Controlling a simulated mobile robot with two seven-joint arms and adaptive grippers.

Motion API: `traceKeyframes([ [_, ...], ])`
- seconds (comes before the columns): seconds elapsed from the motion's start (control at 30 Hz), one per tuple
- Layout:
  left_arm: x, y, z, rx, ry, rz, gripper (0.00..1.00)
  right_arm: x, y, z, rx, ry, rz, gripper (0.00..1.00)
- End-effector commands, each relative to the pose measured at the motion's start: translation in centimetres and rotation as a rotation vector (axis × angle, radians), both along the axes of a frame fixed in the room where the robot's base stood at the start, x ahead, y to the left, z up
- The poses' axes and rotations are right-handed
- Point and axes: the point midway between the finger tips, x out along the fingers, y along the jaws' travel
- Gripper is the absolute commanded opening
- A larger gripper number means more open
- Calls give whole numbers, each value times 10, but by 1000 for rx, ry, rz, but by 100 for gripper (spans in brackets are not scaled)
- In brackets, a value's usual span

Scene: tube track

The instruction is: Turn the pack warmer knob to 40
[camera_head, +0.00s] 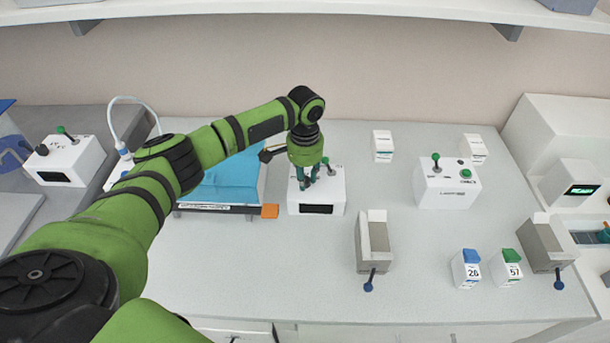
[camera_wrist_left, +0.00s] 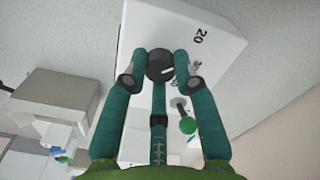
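A white box (camera_head: 335,200) stands mid-table in the head view, with a dark display on its front and a green-tipped lever on top. My left gripper (camera_head: 306,182) points down over the left part of its top and hides the knob there. In the left wrist view, the round black knob (camera_wrist_left: 160,66) on the white box (camera_wrist_left: 215,40) has a light pointer line. The three green fingers of my left gripper (camera_wrist_left: 160,70) close around the knob and appear to touch its sides. A printed "20" is readable beside it; other markings are too small or hidden. My right gripper is out of view.
A blue pad (camera_head: 225,180) on a tray with an orange corner lies left of the box. A second white box with green controls (camera_head: 447,185) stands to the right. Grey units with blue levers (camera_head: 374,240) and small numbered packs (camera_head: 466,270) are at front right.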

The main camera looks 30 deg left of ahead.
Motion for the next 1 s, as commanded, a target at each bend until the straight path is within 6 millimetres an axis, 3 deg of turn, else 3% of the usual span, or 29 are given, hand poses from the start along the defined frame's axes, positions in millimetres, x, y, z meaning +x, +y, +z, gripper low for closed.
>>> traceKeyframes([
  [0.47,-1,0,1,-1,4,-58,0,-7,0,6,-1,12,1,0],
  [1.0,-1,-1,1,-2,4,-497,0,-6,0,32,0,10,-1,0],
])
